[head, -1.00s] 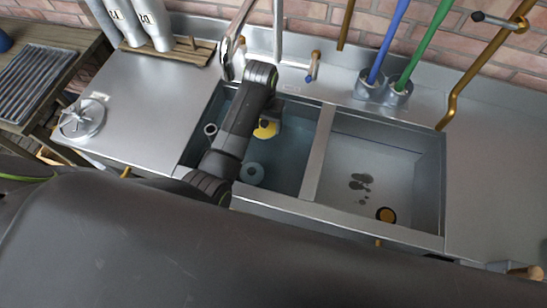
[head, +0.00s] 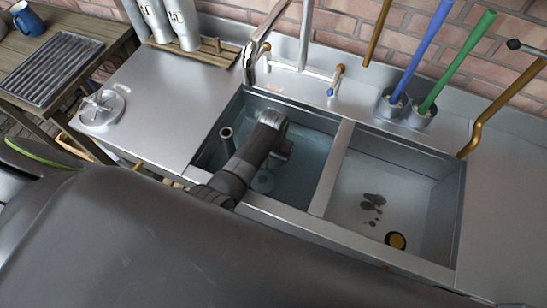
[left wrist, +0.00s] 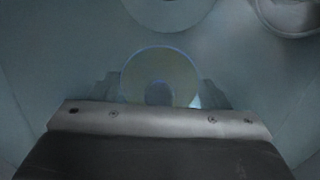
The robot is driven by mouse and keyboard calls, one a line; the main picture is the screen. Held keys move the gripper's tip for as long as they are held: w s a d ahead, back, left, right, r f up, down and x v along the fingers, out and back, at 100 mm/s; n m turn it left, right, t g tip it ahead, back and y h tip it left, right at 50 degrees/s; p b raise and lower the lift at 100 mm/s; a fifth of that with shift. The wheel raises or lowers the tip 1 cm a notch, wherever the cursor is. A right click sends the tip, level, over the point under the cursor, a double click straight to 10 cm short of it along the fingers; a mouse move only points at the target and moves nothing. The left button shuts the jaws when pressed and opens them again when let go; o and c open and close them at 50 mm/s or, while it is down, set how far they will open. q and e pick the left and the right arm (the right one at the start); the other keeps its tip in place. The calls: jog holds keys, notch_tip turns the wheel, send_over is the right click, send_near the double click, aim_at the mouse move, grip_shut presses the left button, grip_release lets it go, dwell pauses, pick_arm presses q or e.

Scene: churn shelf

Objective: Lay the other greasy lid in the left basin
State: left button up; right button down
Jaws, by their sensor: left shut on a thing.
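The left basin (head: 318,120) holds bluish water. My left arm reaches into it, and my left gripper (head: 284,150) is low inside, its fingertips hidden in the head view. In the dim left wrist view, a round pale disc (left wrist: 160,68) with a dark centre sits between the fingers, and the gripper is shut on it. It may be a lid; the blue tint hides its details. A round metal lid (head: 101,108) with a lobed handle lies on the left drainboard (head: 175,95). My right gripper is not in view.
A pale ring (head: 263,181) lies on the left basin's floor and an upright pipe (head: 226,140) stands at its left. The right basin (head: 375,190) has dark stains and a drain (head: 395,241). A tap (head: 262,45) and brushes (head: 430,75) stand behind.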

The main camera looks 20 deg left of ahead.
pick_arm(q)
jog(key=shift+f, duration=0.1)
jog(key=o, duration=1.1)
jog(key=shift+f, duration=0.1)
jog(key=shift+c, duration=0.2)
notch_tip(320, 180, up, 12)
jog(key=p, duration=0.1)
jog(key=shift+r, duration=0.2)
